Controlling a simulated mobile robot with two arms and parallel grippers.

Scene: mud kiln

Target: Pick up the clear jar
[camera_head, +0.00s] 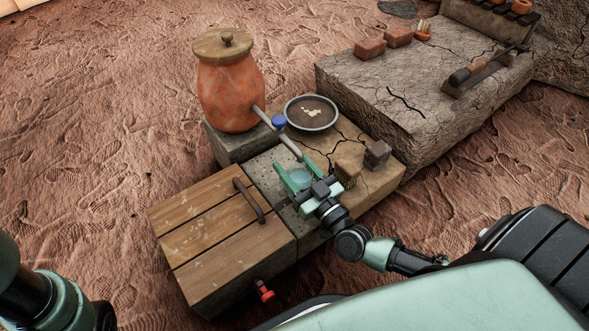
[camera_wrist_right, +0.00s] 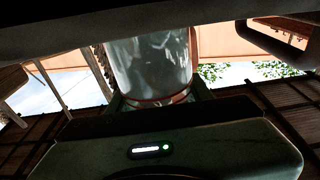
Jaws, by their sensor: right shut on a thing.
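The clear jar (camera_head: 299,178) stands between the green fingers of my right gripper (camera_head: 294,176), over the stone block beside the wooden-lidded box. In the right wrist view the clear jar (camera_wrist_right: 152,65) fills the space between the fingers, and the gripper is shut on it. The jar's upper part is cut off at the top of that view. I cannot tell whether its base touches the stone. My left arm shows at the lower left edge of the head view, but its gripper is not visible.
An orange clay urn (camera_head: 230,88) with a spout and blue tap (camera_head: 279,122) stands behind the jar. A round dish (camera_head: 311,112) lies behind it. Two small blocks (camera_head: 377,154) sit at the right. The wooden lid (camera_head: 220,228) is at the left. A cracked stone slab (camera_head: 420,85) lies beyond.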

